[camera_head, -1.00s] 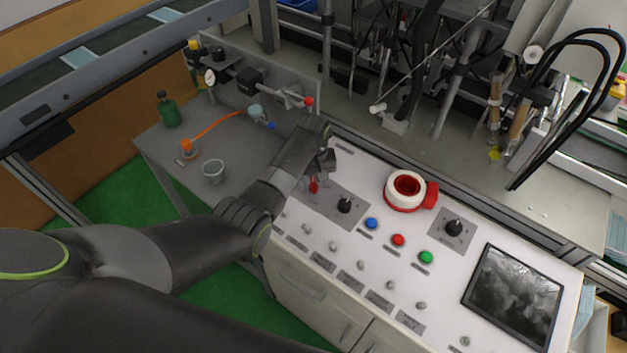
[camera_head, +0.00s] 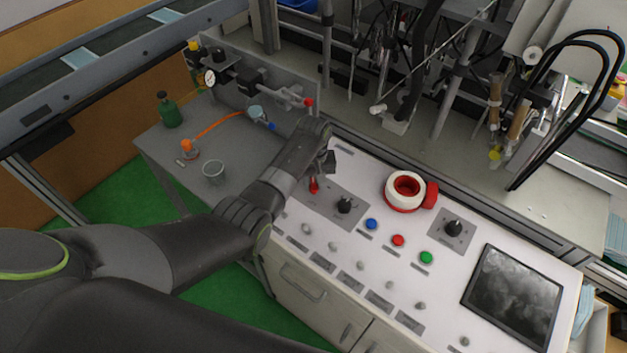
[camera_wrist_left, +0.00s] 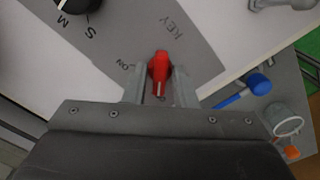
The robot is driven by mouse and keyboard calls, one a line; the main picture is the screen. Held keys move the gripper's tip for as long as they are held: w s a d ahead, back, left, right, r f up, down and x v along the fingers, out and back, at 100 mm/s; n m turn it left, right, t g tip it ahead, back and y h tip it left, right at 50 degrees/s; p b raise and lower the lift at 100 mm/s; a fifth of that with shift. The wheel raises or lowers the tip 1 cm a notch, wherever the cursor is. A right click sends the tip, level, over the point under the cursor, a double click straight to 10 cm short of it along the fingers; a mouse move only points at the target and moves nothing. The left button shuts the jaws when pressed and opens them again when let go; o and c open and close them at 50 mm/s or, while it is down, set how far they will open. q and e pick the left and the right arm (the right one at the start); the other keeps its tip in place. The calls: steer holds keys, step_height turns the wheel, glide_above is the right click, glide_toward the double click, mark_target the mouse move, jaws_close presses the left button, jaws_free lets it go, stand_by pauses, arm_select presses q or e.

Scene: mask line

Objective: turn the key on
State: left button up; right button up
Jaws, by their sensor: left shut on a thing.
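The red key (camera_wrist_left: 160,68) sits on a grey plate (camera_wrist_left: 150,30) marked "KEY" and "ON" in the left wrist view. My left gripper (camera_wrist_left: 160,85) is shut on the red key, one finger on each side of it. In the head view the red key (camera_head: 314,185) shows just below my left gripper (camera_head: 328,163), at the left end of the white control panel (camera_head: 350,160). The key's lower part is hidden between the fingers. My right gripper is not in view.
A black knob (camera_head: 344,204) stands right of the key. Blue (camera_head: 372,223), red (camera_head: 398,240) and green (camera_head: 426,257) buttons, a red-and-white ring-shaped part (camera_head: 405,190) and a dark screen (camera_head: 513,296) lie further right. A grey side table (camera_head: 240,160) with a cup is at left.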

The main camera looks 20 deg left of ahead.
arm_select(q)
steer(key=m+p, duration=0.2)
steer(key=m, duration=0.1)
steer(key=shift+r, duration=0.15)
steer(key=m+p, duration=0.1)
steer(key=m, duration=0.4)
steer(key=shift+p, duration=0.4)
steer(key=m+p, duration=0.1)
steer(key=m, duration=0.3)
steer(key=shift+m, duration=0.3)
steer(key=m, duration=0.4)
steer(key=shift+m+p, duration=0.35)
steer(key=shift+m, duration=0.05)
steer(key=o, duration=1)
